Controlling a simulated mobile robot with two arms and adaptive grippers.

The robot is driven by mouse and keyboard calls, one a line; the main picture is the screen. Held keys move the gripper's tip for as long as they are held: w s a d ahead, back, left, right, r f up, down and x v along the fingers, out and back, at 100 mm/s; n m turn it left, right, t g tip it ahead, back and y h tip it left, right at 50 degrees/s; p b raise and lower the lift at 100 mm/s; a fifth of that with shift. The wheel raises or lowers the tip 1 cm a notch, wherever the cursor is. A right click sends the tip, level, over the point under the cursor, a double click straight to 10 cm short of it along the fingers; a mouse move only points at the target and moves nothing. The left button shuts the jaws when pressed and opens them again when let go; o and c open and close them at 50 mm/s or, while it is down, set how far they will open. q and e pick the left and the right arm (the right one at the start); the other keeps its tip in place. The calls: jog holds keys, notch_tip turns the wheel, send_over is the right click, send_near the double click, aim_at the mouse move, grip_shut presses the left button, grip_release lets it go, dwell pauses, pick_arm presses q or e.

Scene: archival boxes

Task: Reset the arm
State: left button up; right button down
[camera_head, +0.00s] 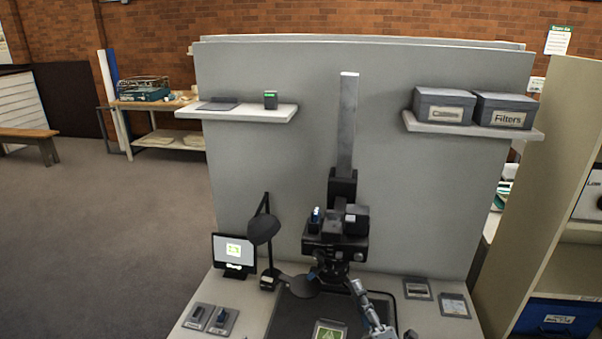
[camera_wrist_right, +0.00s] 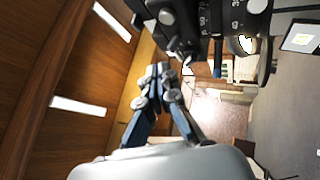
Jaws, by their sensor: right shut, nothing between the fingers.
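My right gripper (camera_head: 358,288) reaches up from the bottom of the head view, in front of the base of a black column-mounted device (camera_head: 336,236). In the right wrist view the fingers of my right gripper (camera_wrist_right: 158,75) come together at the tips, shut and empty. The black device (camera_wrist_right: 215,18) shows close beyond the fingertips in that view. I cannot tell whether they touch. My left gripper is not in view.
Two grey boxes (camera_head: 445,105), one labelled "Filters" (camera_head: 507,110), stand on the right wall shelf (camera_head: 470,130). A small monitor (camera_head: 234,252) and a black lamp (camera_head: 264,230) stand left of the device. A tall shelf unit (camera_head: 545,190) is at right. Open floor (camera_head: 100,230) lies left.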

jog(key=s+f+m+g+h, duration=0.5)
jog(key=s+f+m+g, duration=0.5)
jog(key=f+m, duration=0.2)
jog(key=s+d+f+m+g+h, duration=0.15)
jog(key=s+m+g, duration=0.3)
jog(key=s, duration=0.55)
jog(key=s+d+f+m+g, duration=0.2)
jog(key=s+m+g, duration=0.25)
jog(key=s, duration=0.65)
notch_tip(320, 180, down, 26)
jog(key=s+n+g, duration=0.1)
jog(key=s+d+f+g, duration=0.1)
jog(key=s+d+f, duration=0.2)
jog(key=s+f, duration=1.2)
jog(key=shift+s+f+n+g, duration=0.3)
jog(key=shift+s+f, duration=0.05)
jog(key=shift+s, duration=0.65)
